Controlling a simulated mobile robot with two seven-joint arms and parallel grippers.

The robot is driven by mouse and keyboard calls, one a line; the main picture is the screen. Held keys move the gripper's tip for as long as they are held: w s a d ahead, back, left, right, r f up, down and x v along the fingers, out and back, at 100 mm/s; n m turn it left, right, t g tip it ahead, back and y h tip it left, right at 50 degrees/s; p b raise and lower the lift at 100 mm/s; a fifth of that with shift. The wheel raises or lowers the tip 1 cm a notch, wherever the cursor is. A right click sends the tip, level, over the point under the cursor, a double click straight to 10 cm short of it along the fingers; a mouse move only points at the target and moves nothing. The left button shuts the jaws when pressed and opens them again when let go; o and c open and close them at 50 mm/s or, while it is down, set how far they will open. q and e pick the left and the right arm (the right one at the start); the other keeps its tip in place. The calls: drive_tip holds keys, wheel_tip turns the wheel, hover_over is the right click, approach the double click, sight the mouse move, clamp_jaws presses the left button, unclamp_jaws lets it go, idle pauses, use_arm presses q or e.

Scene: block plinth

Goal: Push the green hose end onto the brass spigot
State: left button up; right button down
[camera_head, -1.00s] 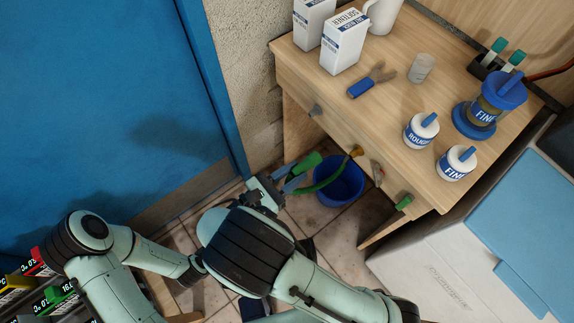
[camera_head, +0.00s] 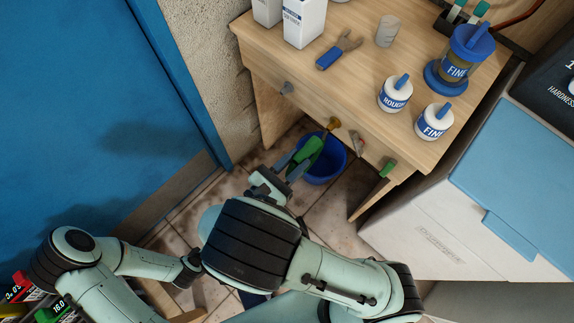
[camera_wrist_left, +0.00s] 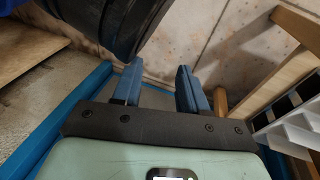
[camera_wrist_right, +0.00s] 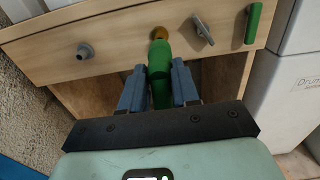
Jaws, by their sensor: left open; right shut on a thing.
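My right gripper (camera_head: 283,172) is shut on the green hose end (camera_head: 308,148), below the drawer-like front of the wooden bench. The brass spigot (camera_head: 333,123) sticks out from that front, with a small gap between it and the hose end in the head view. In the right wrist view, the hose end (camera_wrist_right: 159,58) stands between my fingers (camera_wrist_right: 159,88) and points up at the brass spigot (camera_wrist_right: 160,33), lined up beneath it. My left gripper (camera_wrist_left: 160,88) is open and empty in the left wrist view, over the floor.
A blue bucket (camera_head: 325,172) stands under the bench. A grey fitting (camera_head: 287,87), a grey lever-like fitting (camera_head: 357,142) and a green one (camera_head: 387,168) also stick out of the front.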

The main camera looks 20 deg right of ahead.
sight(313, 145)
drive_tip(key=shift+b+x, duration=0.3)
drive_tip(key=shift+x, duration=1.1)
use_arm(q)
drive_tip(key=shift+s+a+f+g, duration=0.1)
drive_tip(key=shift+s+f+g, duration=0.2)
drive_tip(key=shift+s+f, duration=0.4)
use_arm(e)
drive_tip(key=shift+a, duration=0.1)
use_arm(q)
drive_tip(key=shift+r, duration=0.15)
drive_tip(key=shift+r, duration=0.1)
drive_tip(key=shift+r+p, duration=0.25)
drive_tip(key=shift+p, duration=0.2)
drive_tip(key=shift+r, duration=0.25)
drive_tip(key=shift+r+p, duration=0.2)
drive_tip(key=shift+p, duration=0.2)
drive_tip(key=shift+r+p, duration=0.6)
drive_tip(key=shift+r, duration=0.2)
use_arm(e)
drive_tip(key=shift+x, duration=2.05)
